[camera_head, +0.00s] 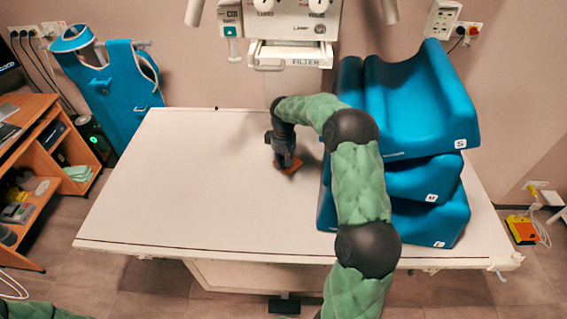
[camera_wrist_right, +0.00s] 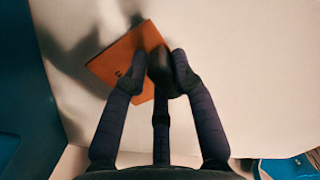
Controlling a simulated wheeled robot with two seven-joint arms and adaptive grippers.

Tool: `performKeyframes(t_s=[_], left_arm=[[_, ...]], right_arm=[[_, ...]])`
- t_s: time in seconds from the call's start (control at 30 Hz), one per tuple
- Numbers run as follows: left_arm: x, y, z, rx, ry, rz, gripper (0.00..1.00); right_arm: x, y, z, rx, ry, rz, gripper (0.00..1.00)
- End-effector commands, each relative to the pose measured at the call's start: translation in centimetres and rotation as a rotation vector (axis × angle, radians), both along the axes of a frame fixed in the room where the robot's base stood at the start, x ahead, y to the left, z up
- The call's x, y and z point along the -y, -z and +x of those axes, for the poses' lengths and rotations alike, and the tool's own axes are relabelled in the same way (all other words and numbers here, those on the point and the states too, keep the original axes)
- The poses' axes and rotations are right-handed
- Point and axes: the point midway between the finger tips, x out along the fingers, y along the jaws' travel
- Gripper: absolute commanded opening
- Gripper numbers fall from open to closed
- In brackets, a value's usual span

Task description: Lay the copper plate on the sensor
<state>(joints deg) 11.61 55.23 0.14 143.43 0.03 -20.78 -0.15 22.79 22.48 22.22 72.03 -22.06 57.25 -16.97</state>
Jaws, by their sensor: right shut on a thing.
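The copper plate (camera_head: 289,168) is a small flat orange-copper square at the middle right of the white table (camera_head: 190,180). In the right wrist view the plate (camera_wrist_right: 116,62) shows a small dark mark, and its shadow falls on the white surface to its left. My right gripper (camera_head: 286,160) points down and is shut on the plate; its dark fingers (camera_wrist_right: 160,72) cover part of one side. I cannot tell whether the plate touches the table. I cannot make out a separate sensor on the table. My left gripper is out of view.
Blue foam cushions (camera_head: 420,105) are stacked on the table's right side, close to my right arm. An X-ray unit (camera_head: 290,22) hangs above the back edge. A blue apron (camera_head: 115,90) and wooden shelf (camera_head: 50,150) stand left. The table's left half is clear.

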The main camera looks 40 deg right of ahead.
Motion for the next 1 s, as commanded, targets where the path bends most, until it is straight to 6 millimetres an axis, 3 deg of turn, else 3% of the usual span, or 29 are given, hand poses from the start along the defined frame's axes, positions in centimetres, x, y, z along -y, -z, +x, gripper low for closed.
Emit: performKeyframes(t_s=[0.33, 0.37, 0.43, 0.77, 1.0], left_arm=[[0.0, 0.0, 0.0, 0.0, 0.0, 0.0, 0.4], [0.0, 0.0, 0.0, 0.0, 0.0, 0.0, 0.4], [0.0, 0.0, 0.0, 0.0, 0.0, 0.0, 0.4], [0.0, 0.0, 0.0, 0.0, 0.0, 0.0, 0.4], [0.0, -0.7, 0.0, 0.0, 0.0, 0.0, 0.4]], right_arm=[[0.0, 0.2, 0.0, 0.001, 0.001, -0.001, 0.0], [0.0, 0.3, 0.0, 0.0, 0.0, 0.0, 0.29], [0.0, 0.2, 0.0, 0.0, 0.0, 0.0, 0.49], [0.0, 0.1, 0.0, 0.0, 0.0, -0.001, 0.5], [0.0, -2.4, 0.0, 0.002, 0.001, -0.002, 0.5]])
